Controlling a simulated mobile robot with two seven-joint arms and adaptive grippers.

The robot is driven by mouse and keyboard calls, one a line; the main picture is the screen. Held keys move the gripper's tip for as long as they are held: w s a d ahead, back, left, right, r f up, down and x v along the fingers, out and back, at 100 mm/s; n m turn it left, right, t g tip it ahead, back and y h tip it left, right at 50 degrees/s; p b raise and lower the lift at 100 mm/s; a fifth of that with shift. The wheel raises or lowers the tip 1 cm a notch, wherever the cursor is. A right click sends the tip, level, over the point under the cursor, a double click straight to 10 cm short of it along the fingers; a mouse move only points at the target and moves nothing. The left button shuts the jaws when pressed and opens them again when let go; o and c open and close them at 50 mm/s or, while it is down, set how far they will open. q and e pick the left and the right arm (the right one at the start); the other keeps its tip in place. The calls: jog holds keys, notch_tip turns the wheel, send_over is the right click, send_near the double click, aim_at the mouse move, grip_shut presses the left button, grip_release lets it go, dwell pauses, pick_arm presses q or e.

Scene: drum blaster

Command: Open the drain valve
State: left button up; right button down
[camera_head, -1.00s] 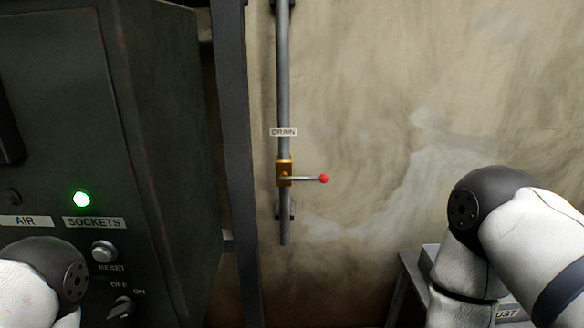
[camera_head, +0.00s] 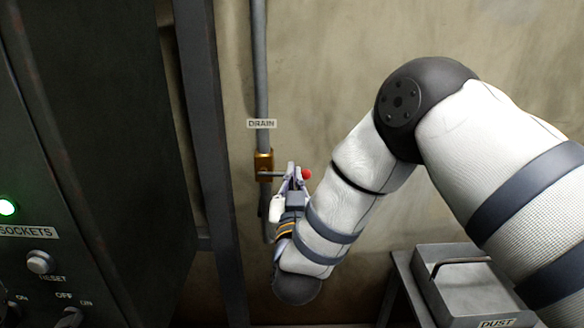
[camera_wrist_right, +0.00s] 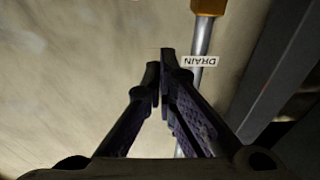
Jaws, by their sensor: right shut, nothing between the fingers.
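The drain valve has a brass body (camera_head: 263,167) on a vertical grey pipe (camera_head: 260,60), under a DRAIN label (camera_head: 262,124). Its lever points right, roughly level, and ends in a red knob (camera_head: 306,174). My right gripper (camera_head: 291,172) is at the lever, overlapping it just left of the knob; contact cannot be told. In the right wrist view the gripper (camera_wrist_right: 162,62) is shut and empty. The brass body (camera_wrist_right: 208,5) is cut by the top edge there, and a speck of red shows at the top. My left gripper is out of view.
A dark cabinet (camera_head: 90,130) with a green lamp (camera_head: 8,206), a SOCKETS label and switches stands at left. A dark upright post (camera_head: 215,150) is close left of the pipe. A grey DUST tray (camera_head: 470,285) is at lower right. Bare wall is behind.

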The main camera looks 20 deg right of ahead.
jog(key=b, duration=0.1)
send_over(284, 175)
jog(key=s+d, duration=0.2)
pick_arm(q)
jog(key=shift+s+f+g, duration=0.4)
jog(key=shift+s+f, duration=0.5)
pick_arm(e)
notch_tip(284, 175, down, 3)
jog(key=shift+s+r, duration=0.15)
jog(key=shift+r, duration=0.05)
jog(key=shift+f, duration=0.1)
pick_arm(q)
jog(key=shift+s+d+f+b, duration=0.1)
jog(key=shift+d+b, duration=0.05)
jog(key=shift+b, duration=0.15)
pick_arm(e)
jog(key=shift+f+m, duration=0.2)
jog(key=shift+m, duration=0.2)
